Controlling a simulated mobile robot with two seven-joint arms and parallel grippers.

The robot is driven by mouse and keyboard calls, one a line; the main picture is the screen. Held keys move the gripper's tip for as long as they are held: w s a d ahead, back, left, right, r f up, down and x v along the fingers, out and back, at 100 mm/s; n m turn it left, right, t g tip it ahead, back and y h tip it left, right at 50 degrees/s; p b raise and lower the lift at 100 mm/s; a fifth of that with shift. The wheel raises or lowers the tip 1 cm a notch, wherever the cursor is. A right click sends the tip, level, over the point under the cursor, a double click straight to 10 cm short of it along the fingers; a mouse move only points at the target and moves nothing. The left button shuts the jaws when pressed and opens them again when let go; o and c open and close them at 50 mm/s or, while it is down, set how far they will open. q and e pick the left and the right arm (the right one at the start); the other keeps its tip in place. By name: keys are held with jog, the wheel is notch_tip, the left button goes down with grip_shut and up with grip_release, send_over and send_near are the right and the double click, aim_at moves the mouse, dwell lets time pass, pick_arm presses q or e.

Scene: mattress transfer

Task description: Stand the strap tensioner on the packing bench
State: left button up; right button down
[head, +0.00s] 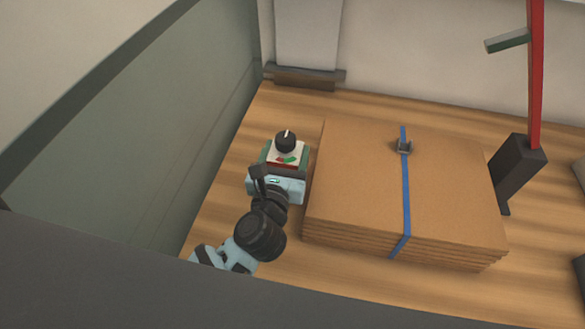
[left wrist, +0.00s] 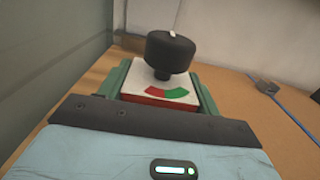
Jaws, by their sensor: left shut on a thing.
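The strap tensioner (head: 285,143) appears to be the small device with a black knob, a white top with a red and green dial, and red sides. It also shows in the left wrist view (left wrist: 172,62), upright with its knob on top. My left gripper (head: 280,163) is shut on it, with green fingers along both sides. Its underside is hidden by the gripper, so I cannot tell whether it touches the surface. The wooden top of the packing bench (head: 225,215) lies below and around it. My right gripper is not in view.
A stack of flat cardboard (head: 350,180) with a blue strap (head: 405,190) and buckle (head: 404,147) lies just right of the gripper. A grey-green panel (head: 130,130) borders the left. A red post on a dark base (head: 515,165) stands at the right. Bare wood shows behind the tensioner.

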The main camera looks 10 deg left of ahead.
pick_arm(q)
jog(key=shift+f, duration=0.85)
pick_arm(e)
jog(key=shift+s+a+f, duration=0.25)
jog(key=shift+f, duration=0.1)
